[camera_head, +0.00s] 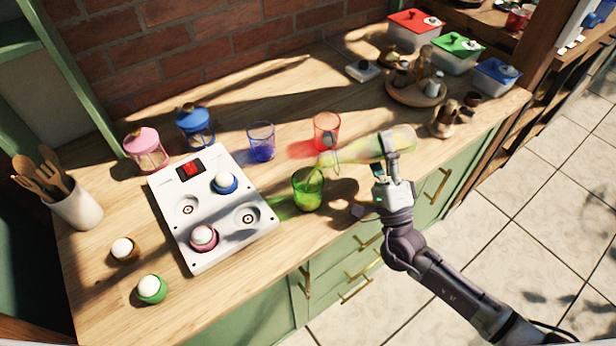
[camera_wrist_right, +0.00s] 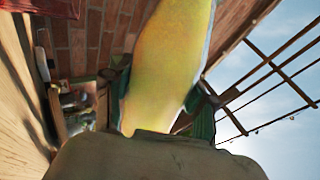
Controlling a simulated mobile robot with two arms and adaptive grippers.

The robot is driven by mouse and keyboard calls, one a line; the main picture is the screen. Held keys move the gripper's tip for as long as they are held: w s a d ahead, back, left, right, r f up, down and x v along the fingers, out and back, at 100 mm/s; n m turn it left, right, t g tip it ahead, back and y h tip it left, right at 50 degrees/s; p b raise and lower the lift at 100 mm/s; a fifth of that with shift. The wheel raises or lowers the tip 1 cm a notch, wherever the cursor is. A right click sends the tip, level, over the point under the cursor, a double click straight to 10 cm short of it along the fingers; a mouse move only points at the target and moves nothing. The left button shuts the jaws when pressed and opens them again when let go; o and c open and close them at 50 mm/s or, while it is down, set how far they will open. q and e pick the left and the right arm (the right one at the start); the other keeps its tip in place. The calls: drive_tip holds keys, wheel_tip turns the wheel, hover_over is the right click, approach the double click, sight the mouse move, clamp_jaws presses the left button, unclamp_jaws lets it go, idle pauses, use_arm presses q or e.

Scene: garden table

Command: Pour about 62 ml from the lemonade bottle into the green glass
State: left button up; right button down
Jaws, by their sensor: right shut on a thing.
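The lemonade bottle (camera_head: 358,150), clear with yellow liquid, is held tipped nearly flat, its neck pointing left. Its mouth is above the green glass (camera_head: 308,190), near the rim. The green glass stands upright on the counter; I cannot tell how much liquid is in it. My right gripper (camera_head: 392,152) is shut on the bottle toward its base end. In the right wrist view the yellow bottle (camera_wrist_right: 168,70) fills the middle between the fingers. My left gripper is not in view.
A red glass (camera_head: 326,130) and a blue glass (camera_head: 262,142) stand behind the green glass. A white panel (camera_head: 255,190) with egg cups lies to the left. A round tray (camera_head: 415,92) of small jars and a wooden item (camera_head: 443,120) are at the right. The counter's front edge is close.

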drive_tip(key=m+h+p, duration=0.1)
drive_tip(key=m+h, duration=0.1)
drive_tip(key=r+m+h+p, duration=0.1)
drive_tip(key=m+h, duration=0.1)
drive_tip(key=m, duration=0.1)
drive_tip(key=d+m+h+p, duration=0.1)
drive_tip(key=m+h+p, duration=0.1)
drive_tip(key=shift+w+r+m+t+h, duration=0.2)
drive_tip(key=shift+r+m+t+h, duration=0.1)
drive_tip(key=shift+r+t, duration=0.1)
drive_tip(key=shift+s+a+f+m+h+b, duration=0.15)
drive_tip(key=shift+a+f+m+h+b, duration=0.05)
drive_tip(key=shift+f+m+h+b, duration=0.35)
drive_tip(key=shift+a+r+m, duration=0.1)
drive_tip(key=shift+m, duration=0.15)
drive_tip(key=shift+a+f+m+g+h, duration=0.2)
drive_tip(key=shift+m+g+h, duration=0.1)
drive_tip(key=shift+m+h, duration=0.5)
